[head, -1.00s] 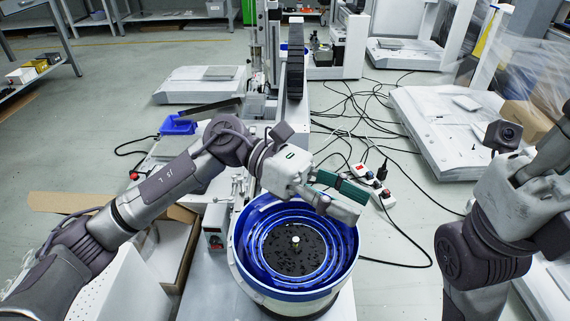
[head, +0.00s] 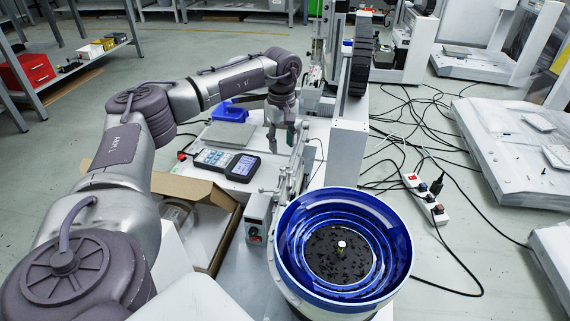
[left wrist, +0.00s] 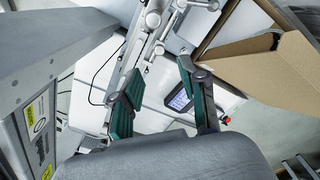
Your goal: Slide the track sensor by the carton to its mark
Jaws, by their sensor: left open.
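Several small metal sensor brackets (head: 284,188) stand along the narrow track (head: 299,160) behind the blue bowl. They also show in the left wrist view (left wrist: 152,40), close beyond my fingertips. I cannot tell which one is the track sensor, and I cannot make out its mark. The open brown carton (head: 228,212) stands left of the track; its flap fills the upper right of the left wrist view (left wrist: 268,72). My left gripper (head: 281,147) points down beside the track, with its green-padded fingers apart and nothing between them (left wrist: 153,68). My right gripper is out of view.
A blue bowl feeder (head: 400,250) with dark parts stands at the front. A grey control box (head: 257,217) sits between carton and bowl. A handheld controller (head: 227,163) lies behind the carton. A tall gantry column (head: 349,140) rises right of the gripper.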

